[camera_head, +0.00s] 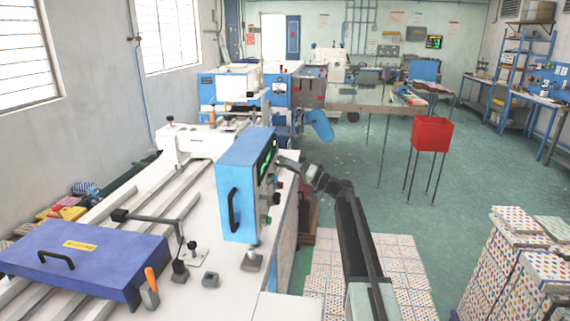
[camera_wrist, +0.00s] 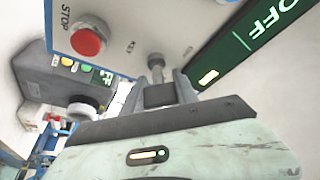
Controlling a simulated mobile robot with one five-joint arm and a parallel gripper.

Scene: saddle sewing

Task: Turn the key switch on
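The blue control box (camera_head: 245,185) stands on the white machine table in the head view. In the wrist view its panel shows a red STOP button (camera_wrist: 88,40), and a dark green display (camera_wrist: 245,45) reads OFF. A small grey knob on a stem, which looks like the key switch (camera_wrist: 155,61), stands out from the panel just beyond my fingers. My gripper (camera_wrist: 158,80) appears open, with its two dark fingers apart and the stem lined up with the gap. Whether they touch it is unclear. In the head view my gripper (camera_head: 285,163) is at the box's right-hand face.
A blue-purple cover (camera_head: 85,255) lies on the machine table. A red bin (camera_head: 432,134) and patterned stacks (camera_head: 505,265) stand right, with open floor between.

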